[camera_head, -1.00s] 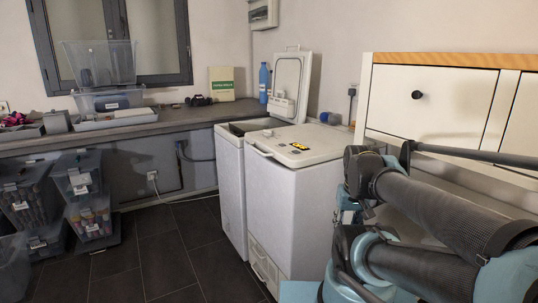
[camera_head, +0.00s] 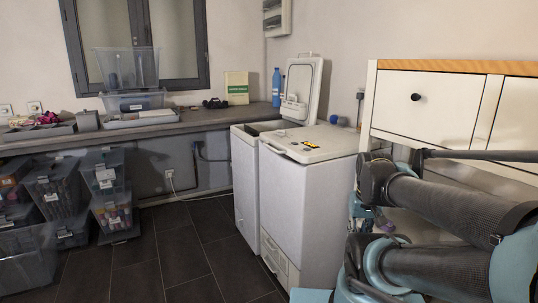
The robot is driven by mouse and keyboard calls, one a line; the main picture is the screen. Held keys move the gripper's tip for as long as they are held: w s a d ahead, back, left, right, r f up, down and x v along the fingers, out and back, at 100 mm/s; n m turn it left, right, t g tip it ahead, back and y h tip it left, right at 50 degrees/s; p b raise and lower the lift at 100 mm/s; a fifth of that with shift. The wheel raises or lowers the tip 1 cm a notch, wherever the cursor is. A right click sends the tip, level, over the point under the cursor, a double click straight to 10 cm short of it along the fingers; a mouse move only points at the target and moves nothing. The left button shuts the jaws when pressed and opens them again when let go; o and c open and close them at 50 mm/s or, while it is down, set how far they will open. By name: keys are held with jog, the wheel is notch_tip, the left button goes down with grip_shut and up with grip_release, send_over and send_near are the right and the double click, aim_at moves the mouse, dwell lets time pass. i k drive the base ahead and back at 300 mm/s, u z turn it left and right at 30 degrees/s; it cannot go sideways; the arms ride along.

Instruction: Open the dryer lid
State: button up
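Two white toploaders stand side by side against the counter. The nearer one (camera_head: 312,205) has its lid (camera_head: 310,143) shut flat, with a handle at the front left edge and a small yellow and dark panel on top. The farther one (camera_head: 246,178) has its lid (camera_head: 302,88) standing upright. I see no label that tells which is the dryer. My folded arm fills the lower right, right of the nearer machine. A small teal and dark part beside it may be my gripper (camera_head: 366,216); it is mostly hidden by the arm, and its fingers cannot be made out.
A white drawer cabinet (camera_head: 460,105) with a wooden top stands at right, close behind my arm. A grey counter (camera_head: 190,123) runs along the back wall. Clear bins (camera_head: 108,190) are stacked at left. The dark tiled floor (camera_head: 190,255) before the machines is clear.

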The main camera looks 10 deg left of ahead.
aim_at(325, 142)
jog(key=u, duration=0.05)
jog(key=k, duration=0.15)
jog(key=u, duration=1.2)
jog(key=i, duration=0.45)
jog(key=u, duration=0.35)
